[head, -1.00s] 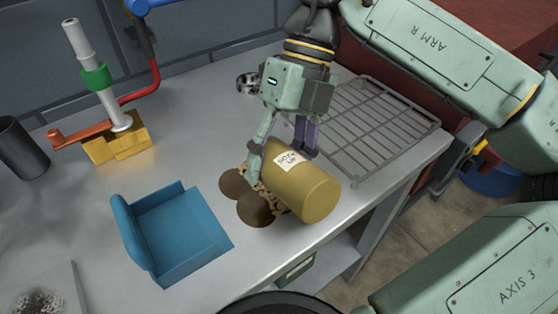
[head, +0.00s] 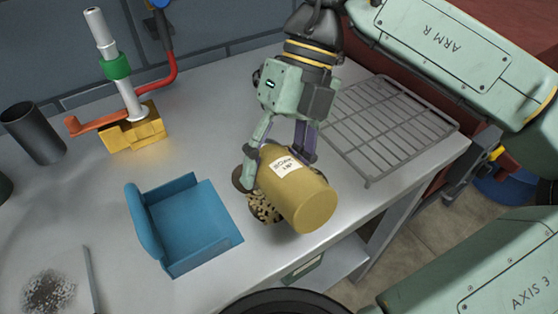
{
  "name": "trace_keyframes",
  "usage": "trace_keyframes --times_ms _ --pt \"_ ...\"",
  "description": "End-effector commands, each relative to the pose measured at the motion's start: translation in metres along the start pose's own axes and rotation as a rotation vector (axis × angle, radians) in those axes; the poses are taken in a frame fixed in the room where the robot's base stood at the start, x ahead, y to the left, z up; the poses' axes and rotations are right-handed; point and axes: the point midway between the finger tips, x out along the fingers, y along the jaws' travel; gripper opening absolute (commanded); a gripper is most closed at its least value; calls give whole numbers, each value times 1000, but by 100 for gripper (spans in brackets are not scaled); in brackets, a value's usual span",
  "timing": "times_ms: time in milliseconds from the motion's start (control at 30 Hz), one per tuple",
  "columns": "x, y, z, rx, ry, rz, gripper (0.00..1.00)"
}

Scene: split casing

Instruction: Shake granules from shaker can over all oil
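The yellow shaker can (head: 302,200) with a white label lies tilted on its side in my gripper (head: 275,165). The fingers are closed around the can, above the front part of the table. Brown oil (head: 240,178) shows as a dark patch just left of the can. Tan granules (head: 263,207) speckle the oil at the can's lower left. The can and fingers hide part of the oil, so I cannot tell how much is bare beneath them.
A blue dustpan-like tray (head: 195,222) stands close left of the oil. A wire rack (head: 390,125) lies to the right. A brass-based press (head: 135,130) and dark cup (head: 35,135) stand at the back left. A dark speckled patch (head: 48,290) lies at front left.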

Motion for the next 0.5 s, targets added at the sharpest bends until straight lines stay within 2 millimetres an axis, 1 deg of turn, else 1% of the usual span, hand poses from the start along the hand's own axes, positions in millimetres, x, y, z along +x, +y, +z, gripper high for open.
trace_keyframes --times_ms 300,500 --pt "2 -1 -11 0 -1 1 11" --pt "1 -1 -7 -1 -1 1 11"
